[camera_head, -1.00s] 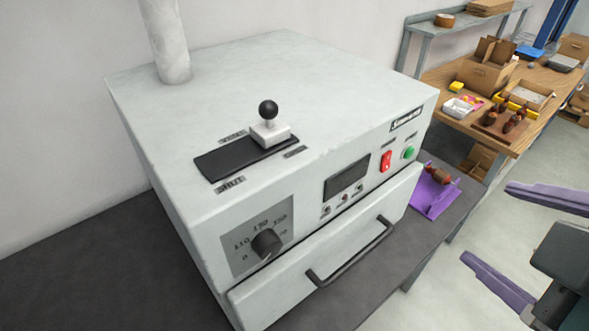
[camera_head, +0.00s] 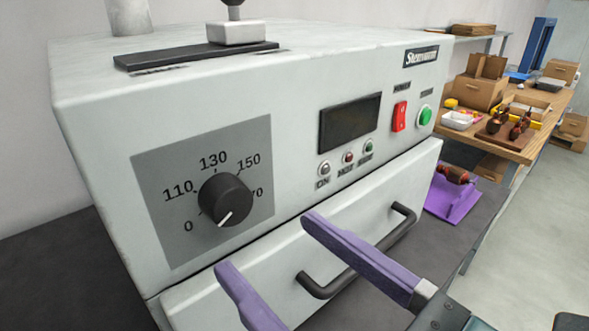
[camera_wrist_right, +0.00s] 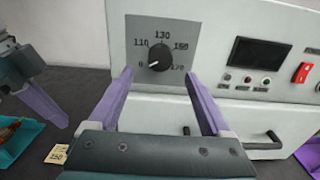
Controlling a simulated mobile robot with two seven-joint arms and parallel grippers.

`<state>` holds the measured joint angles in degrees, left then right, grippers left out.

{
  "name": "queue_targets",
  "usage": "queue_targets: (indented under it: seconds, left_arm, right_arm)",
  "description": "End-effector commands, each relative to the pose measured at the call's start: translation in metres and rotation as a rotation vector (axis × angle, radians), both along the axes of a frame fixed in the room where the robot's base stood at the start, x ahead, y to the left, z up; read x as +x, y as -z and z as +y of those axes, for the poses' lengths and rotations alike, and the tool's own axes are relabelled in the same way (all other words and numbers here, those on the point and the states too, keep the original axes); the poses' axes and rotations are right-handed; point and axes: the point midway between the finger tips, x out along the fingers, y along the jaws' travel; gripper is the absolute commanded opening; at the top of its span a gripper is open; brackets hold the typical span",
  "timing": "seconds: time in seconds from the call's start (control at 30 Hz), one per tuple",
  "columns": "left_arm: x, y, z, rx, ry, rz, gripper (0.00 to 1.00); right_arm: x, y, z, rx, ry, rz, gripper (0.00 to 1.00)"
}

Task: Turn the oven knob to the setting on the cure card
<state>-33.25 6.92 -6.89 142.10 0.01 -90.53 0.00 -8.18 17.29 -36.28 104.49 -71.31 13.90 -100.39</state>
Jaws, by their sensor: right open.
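The black oven knob (camera_head: 226,200) sits on a grey dial plate (camera_head: 158,160) marked 0, 110, 130, 150 and 170. Its white pointer line points down-left, towards 0. It also shows in the right wrist view (camera_wrist_right: 160,57). My right gripper (camera_head: 268,243) is open and empty, its purple fingers apart and short of the knob, below and right of it in the head view. In the right wrist view the fingertips flank the knob's lower side. A small cream card (camera_wrist_right: 57,155) lies on the bench there and seems to read 150. My left gripper (camera_wrist_right: 40,95) shows partly at that view's left.
The oven drawer with its black handle (camera_head: 325,285) is shut below the panel. A red switch (camera_head: 399,116) and green button (camera_head: 425,115) are at the right. A purple stand (camera_head: 455,195) holds an armature beside the oven. A wooden workbench (camera_head: 530,145) stands behind.

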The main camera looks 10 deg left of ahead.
Motion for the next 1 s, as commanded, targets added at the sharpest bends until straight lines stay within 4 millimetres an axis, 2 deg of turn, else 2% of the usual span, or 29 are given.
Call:
queue_targets:
  seconds: [0.1,0.3,0.43,0.7,1.0]
  left_arm:
    - [0.000,-0.007,-0.001,-0.004,-0.003,0.000,0.00]
    - [0.000,-0.009,-0.002,-0.007,-0.004,-0.001,0.00]
    - [0.000,-0.010,-0.002,-0.007,-0.004,-0.001,0.00]
    - [0.000,-0.009,-0.001,-0.003,-0.002,-0.001,0.00]
    - [0.000,-0.009,0.001,0.004,0.003,-0.001,0.00]
  right_arm:
    - [0.016,-0.003,0.020,0.003,0.001,-0.001,0.82]
    - [0.034,-0.001,0.042,0.002,0.002,0.001,0.82]
    - [0.038,-0.001,0.049,0.002,0.001,0.001,0.82]
    - [0.039,0.000,0.050,0.002,0.001,0.002,0.82]
    - [0.039,0.000,0.050,0.002,0.002,0.002,0.50]
